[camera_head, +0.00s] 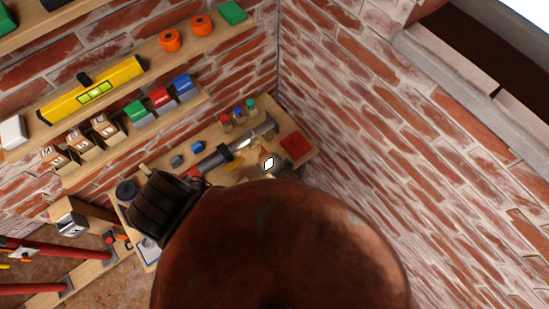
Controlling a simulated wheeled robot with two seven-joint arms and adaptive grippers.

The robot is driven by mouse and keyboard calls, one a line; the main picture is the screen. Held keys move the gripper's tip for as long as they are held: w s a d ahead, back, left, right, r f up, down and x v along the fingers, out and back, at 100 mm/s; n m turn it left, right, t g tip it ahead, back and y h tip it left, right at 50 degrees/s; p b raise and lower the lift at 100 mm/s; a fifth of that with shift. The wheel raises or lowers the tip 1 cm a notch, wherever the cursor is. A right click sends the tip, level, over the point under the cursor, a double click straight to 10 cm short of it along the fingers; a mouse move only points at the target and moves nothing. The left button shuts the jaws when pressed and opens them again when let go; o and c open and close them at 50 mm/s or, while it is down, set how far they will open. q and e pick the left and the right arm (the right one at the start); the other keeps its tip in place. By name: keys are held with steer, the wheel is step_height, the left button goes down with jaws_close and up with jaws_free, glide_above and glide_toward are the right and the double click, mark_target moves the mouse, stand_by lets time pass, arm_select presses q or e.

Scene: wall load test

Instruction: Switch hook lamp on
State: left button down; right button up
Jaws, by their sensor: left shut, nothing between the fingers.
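The hook lamp's large copper-brown shade (285,250) fills the bottom middle of the head view, close to the camera. It hides much of what lies behind it. No switch can be clearly made out. My right gripper is not in view.
Brick walls meet in a corner behind the lamp. Wooden shelves on the left wall hold a yellow spirit level (92,90), orange rolls (169,40) and small coloured boxes (162,98). A lower shelf holds tools and a red block (293,146). The right wall (430,180) is mostly bare.

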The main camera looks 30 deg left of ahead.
arm_select(q)
steer(key=shift+s+f, duration=0.1)
steer(key=shift+s, duration=0.1)
steer(key=shift+a+r+p, duration=0.1)
steer(key=shift+r+p, duration=0.15)
steer(key=shift+p, duration=0.1)
step_height(320, 180, up, 2)
steer(key=shift+w+r+p, duration=0.1)
steer(key=shift+r+p, duration=0.05)
steer(key=shift+p, duration=0.9)
steer(key=shift+r, duration=1.95)
steer(key=shift+w, duration=0.1)
